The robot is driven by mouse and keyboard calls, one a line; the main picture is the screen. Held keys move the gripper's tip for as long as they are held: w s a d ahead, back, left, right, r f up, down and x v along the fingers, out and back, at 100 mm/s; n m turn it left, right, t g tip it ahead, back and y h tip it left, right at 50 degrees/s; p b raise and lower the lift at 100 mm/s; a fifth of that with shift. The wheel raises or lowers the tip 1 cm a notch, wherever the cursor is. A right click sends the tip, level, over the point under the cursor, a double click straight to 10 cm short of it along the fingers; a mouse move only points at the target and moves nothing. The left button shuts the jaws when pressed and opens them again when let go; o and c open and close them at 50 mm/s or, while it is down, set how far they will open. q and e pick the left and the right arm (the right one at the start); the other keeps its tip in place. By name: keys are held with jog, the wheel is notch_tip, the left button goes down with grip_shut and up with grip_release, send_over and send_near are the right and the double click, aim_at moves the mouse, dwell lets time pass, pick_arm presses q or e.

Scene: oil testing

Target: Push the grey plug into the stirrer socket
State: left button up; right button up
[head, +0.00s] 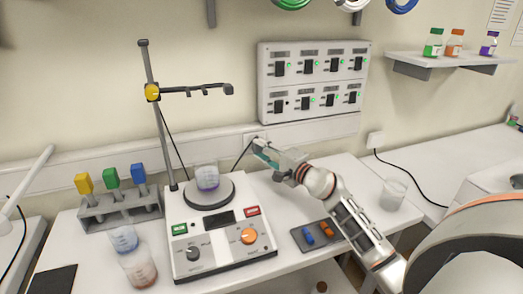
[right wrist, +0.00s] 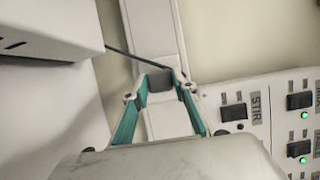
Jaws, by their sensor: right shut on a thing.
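My right gripper (head: 262,150) is at the wall rail behind the stirrer, and its teal fingers also show in the right wrist view (right wrist: 160,88). It is shut on the grey plug (right wrist: 160,80), whose dark cord runs off to the left. In the head view the fingers mostly hide the plug. A pale socket plate (head: 254,137) sits on the wall rail right by the fingertips. The plug is in front of the rail; whether it touches or enters the socket I cannot tell. The white stirrer (head: 225,250) stands on the bench with a beaker (head: 207,179) on its plate. My left gripper is out of view.
The switch panel (head: 313,82) is on the wall just above my right gripper. A clamp stand (head: 158,120) rises behind the stirrer. A rack (head: 120,210), beakers and a small dark tray (head: 308,241) stand on the bench. Another beaker (head: 392,196) stands at the right.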

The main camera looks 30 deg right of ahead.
jog(key=shift+w+d, duration=0.1)
jog(key=shift+w, duration=0.4)
dwell(0.3)
jog(key=o, duration=1.1)
jog(key=s, duration=0.4)
jog(key=s+d, duration=0.1)
jog(key=s, duration=0.3)
jog(key=s+d, duration=0.1)
jog(key=s, duration=0.3)
